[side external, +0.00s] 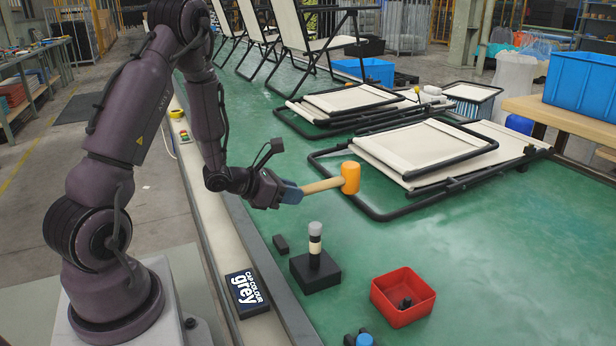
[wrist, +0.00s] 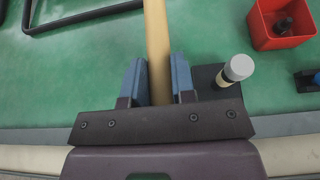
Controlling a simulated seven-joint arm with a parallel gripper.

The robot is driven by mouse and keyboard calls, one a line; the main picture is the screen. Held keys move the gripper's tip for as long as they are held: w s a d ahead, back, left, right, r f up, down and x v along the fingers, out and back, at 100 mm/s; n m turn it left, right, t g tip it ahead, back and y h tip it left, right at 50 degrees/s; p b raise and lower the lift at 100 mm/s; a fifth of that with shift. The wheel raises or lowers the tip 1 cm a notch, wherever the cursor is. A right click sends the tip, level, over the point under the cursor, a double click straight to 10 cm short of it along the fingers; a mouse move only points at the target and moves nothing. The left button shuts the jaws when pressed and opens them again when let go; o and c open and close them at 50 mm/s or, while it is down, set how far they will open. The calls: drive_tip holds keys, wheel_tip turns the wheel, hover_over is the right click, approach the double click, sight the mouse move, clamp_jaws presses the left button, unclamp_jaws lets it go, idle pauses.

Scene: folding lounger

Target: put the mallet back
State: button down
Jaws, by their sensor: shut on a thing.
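The mallet has an orange head (side external: 350,178) and a pale wooden handle (side external: 322,185). My gripper (side external: 291,192) is shut on the handle and holds the mallet in the air above the green table, head pointing right. In the wrist view the handle (wrist: 157,50) runs up between the two blue fingers (wrist: 158,85), and the head is out of view. I cannot tell which place is the mallet's own.
A black block with an upright grey-capped post (side external: 315,262) stands below my gripper. A red bin (side external: 402,297) holds small black parts. A sign (side external: 247,293) reads "CAP COLOUR grey". Folded loungers (side external: 425,150) lie behind the mallet.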

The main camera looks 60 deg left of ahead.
drive_tip(key=a+f, duration=0.1)
drive_tip(key=f, duration=0.1)
drive_tip(key=a+f, duration=0.2)
drive_tip(key=s+a+f, duration=0.1)
drive_tip(key=a+f, duration=0.1)
drive_tip(key=shift+a+f, duration=0.2)
drive_tip(key=shift+m+h, duration=0.7)
drive_tip(key=shift+w+a+f, duration=0.1)
drive_tip(key=shift+w+f, duration=0.2)
drive_tip(key=shift+f, duration=0.65)
drive_tip(key=shift+w+a+f, duration=0.1)
drive_tip(key=shift+w+f, duration=0.2)
drive_tip(key=shift+f, duration=0.7)
drive_tip(key=shift+w+f, duration=0.3)
drive_tip(key=shift+f, duration=1.55)
drive_tip(key=c, duration=0.9)
unclamp_jaws()
drive_tip(key=shift+o, duration=0.2)
drive_tip(key=shift+g, duration=0.3)
